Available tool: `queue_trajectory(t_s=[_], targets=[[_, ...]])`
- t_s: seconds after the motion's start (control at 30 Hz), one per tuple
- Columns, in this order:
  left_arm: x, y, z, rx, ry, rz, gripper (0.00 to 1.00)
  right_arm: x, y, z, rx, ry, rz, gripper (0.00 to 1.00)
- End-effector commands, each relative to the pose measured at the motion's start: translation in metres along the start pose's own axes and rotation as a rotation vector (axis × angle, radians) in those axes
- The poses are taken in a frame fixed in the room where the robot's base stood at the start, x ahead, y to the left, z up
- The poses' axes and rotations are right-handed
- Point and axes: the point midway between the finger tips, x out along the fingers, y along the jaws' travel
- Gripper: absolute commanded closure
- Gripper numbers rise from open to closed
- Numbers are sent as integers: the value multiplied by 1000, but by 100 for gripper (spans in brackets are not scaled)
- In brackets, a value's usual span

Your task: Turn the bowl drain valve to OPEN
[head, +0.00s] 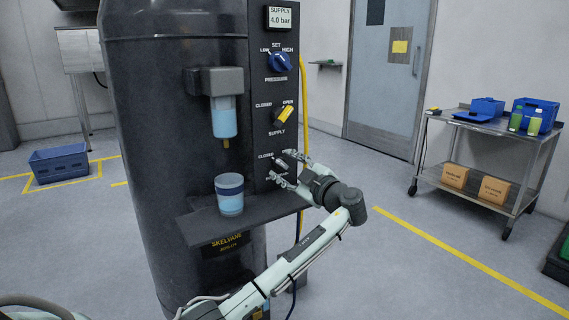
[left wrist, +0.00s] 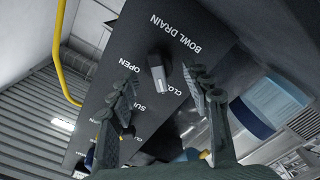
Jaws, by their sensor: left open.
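The bowl drain valve (left wrist: 157,72) is a dark round knob with a pale grey handle on the dark panel. In the left wrist view it lies beyond my fingertips, under the BOWL DRAIN lettering. Its OPEN and CLOSED labels show on either side, and the pale handle end lies nearer CLOSED. My left gripper (head: 287,169) is open and empty in front of the panel's lowest valve; its two fingers also show in the left wrist view (left wrist: 163,105), spread to either side of the knob. In the head view the fingers partly hide the valve and its labels. My right gripper is not in view.
Above are the yellow supply valve (head: 284,115), set toward OPEN, and the blue pressure knob (head: 279,62). A clear filter bowl (head: 223,117) hangs over a cup (head: 229,194) on a shelf (head: 203,231) left of my gripper. A yellow hose (head: 303,85) runs along the panel's right edge.

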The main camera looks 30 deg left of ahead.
Motion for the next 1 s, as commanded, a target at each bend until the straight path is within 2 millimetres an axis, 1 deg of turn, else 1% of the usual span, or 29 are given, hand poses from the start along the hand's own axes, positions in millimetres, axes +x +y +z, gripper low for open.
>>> queue_trajectory(t_s=[0.1, 0.37, 0.77, 0.97, 1.0], targets=[[7, 0, 0, -1, -1, 0, 51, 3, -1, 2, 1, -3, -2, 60], [8, 0, 0, -1, -2, 0, 51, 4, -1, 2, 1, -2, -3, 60], [8, 0, 0, 0, -2, 0, 100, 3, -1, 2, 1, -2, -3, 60], [8, -1, 2, 10, -2, -1, 100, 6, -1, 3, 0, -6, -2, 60], [8, -2, 2, 16, -2, -1, 100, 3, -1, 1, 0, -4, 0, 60]])
